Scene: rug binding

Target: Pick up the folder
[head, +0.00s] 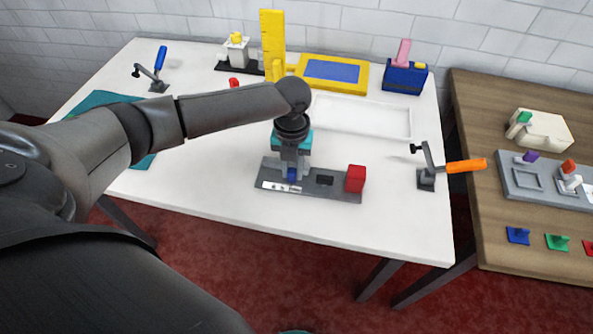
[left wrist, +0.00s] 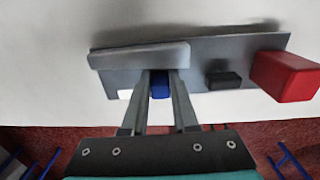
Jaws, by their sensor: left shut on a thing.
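My left gripper (head: 290,170) points down at the grey plate (head: 330,190) near the front of the white table. In the left wrist view, its two fingers (left wrist: 160,88) are shut on a small blue grip (left wrist: 160,80). The grip sits against a light grey block (left wrist: 140,57), which I take to be the folder. The block is at the left part of the plate (left wrist: 215,48), and I see no clear gap between them. In the head view the gripper hides most of the block. My right gripper is not in view.
A red block (head: 356,178) stands on the plate's right end, beside a small black piece (left wrist: 223,80). An orange-handled clamp (head: 428,170) is to the right. A yellow frame (head: 345,73) and a blue box (head: 405,77) stand behind. A wooden side table (head: 490,110) holds small parts.

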